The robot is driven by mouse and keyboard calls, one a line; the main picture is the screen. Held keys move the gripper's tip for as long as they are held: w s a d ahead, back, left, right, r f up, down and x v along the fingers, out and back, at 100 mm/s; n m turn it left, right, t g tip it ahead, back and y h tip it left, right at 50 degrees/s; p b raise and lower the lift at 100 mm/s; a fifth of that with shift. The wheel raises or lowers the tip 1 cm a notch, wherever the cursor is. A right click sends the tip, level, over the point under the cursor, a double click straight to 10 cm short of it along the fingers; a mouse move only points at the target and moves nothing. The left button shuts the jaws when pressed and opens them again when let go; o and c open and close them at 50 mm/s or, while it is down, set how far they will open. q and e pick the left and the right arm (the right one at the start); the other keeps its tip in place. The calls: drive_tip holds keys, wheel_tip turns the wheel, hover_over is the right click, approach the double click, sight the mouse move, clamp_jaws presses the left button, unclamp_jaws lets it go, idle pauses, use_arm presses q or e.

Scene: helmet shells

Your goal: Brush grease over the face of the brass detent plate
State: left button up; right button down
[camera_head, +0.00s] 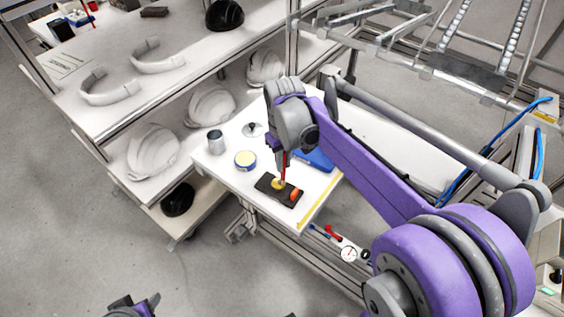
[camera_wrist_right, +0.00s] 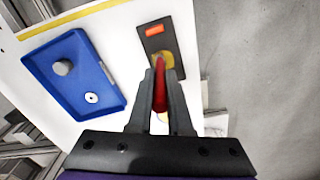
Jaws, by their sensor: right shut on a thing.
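The brass detent plate (camera_head: 278,184) is a small yellow disc on a black base (camera_head: 265,181) on the white bench. It also shows in the wrist view (camera_wrist_right: 168,60), partly hidden by the fingers and handle. My right gripper (camera_wrist_right: 160,88) is shut on a red-handled brush (camera_wrist_right: 160,95) and holds it over the plate. In the head view the brush (camera_head: 285,163) points down at the plate; its tip is hidden, so I cannot tell if it touches. Part of my left gripper (camera_head: 135,306) shows at the bottom edge; its fingers are unclear.
An orange block (camera_wrist_right: 154,30) sits on the black base. A blue tray (camera_wrist_right: 60,92) with small parts lies beside it. A yellow-rimmed tin (camera_head: 245,161) and a grey cup (camera_head: 215,141) stand to the left. White helmet shells (camera_head: 153,151) fill the shelf.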

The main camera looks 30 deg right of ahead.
drive_tip(key=shift+w+d, duration=0.15)
drive_tip(key=shift+w, duration=0.1)
drive_tip(key=shift+w, duration=0.5)
drive_tip(key=shift+w, duration=0.2)
drive_tip(key=shift+w+a, duration=0.25)
drive_tip(key=shift+a+r, duration=0.1)
drive_tip(key=shift+a, duration=0.2)
drive_tip(key=shift+a, duration=0.1)
drive_tip(key=shift+s+a, duration=0.1)
drive_tip(key=shift+a, duration=0.15)
drive_tip(key=shift+s+a, duration=0.15)
drive_tip(key=shift+a, duration=0.1)
